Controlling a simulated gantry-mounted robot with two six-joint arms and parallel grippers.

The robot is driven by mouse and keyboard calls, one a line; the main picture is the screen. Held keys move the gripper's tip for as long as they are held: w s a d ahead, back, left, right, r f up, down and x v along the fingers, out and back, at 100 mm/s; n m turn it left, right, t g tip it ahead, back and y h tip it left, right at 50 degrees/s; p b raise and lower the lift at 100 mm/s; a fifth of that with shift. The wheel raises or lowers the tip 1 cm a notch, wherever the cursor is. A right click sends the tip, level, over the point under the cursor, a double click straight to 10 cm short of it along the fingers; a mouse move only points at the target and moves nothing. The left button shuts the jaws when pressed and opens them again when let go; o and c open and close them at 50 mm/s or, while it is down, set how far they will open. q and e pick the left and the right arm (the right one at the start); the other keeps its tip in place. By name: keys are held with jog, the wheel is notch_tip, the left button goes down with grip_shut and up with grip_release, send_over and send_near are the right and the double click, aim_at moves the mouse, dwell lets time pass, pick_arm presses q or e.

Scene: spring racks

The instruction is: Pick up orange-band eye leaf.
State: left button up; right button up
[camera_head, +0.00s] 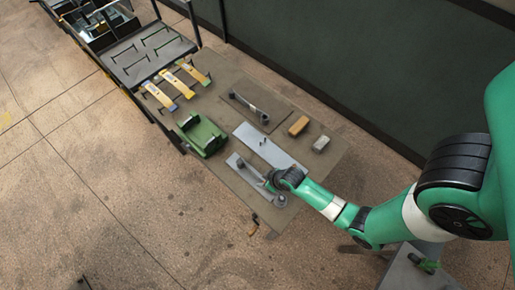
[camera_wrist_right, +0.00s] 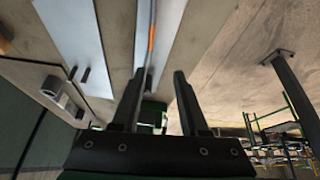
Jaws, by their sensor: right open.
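The orange-band eye leaf (camera_wrist_right: 152,40) shows in the right wrist view as a thin grey strip with an orange band, over a pale plate (camera_wrist_right: 172,20). My right gripper (camera_wrist_right: 158,82) is open, and the strip runs toward the gap between its fingers. I cannot tell whether its lower end is between them. In the head view my right gripper (camera_head: 270,186) is low over the near grey plate (camera_head: 240,165), and it and the wrist partly hide the leaf there. The band cannot be made out in that view. My left gripper is not in view.
Another pale plate (camera_head: 285,158) lies beside the near one. A green fixture (camera_head: 207,138), yellow-labelled strips (camera_head: 160,96), a dark leaf part (camera_head: 250,106), an orange block (camera_head: 298,125) and a grey block (camera_head: 321,144) are on the table. A slotted rack (camera_head: 150,72) stands at its far end.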

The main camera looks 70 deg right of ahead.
jog(key=shift+m+g, duration=0.3)
jog(key=shift+g, duration=0.1)
jog(key=s+r, duration=0.1)
jog(key=s+r+p, duration=0.1)
jog(key=s, duration=0.1)
jog(key=s+p, duration=0.1)
jog(key=shift+s+r, duration=0.35)
jog(key=shift+r, duration=0.05)
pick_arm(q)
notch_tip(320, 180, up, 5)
pick_arm(e)
jog(key=b, duration=0.6)
send_near(260, 181)
jog(key=f, duration=0.1)
jog(key=s+f, duration=0.1)
jog(key=shift+f, duration=0.3)
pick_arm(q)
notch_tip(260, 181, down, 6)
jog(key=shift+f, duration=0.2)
pick_arm(e)
jog(key=shift+w, duration=0.1)
jog(key=b+x, duration=0.1)
jog(key=x, duration=0.4)
jog(key=shift+b, duration=0.4)
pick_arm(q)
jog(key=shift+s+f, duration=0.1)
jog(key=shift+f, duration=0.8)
pick_arm(e)
grip_shut()
jog(key=shift+r, duration=0.1)
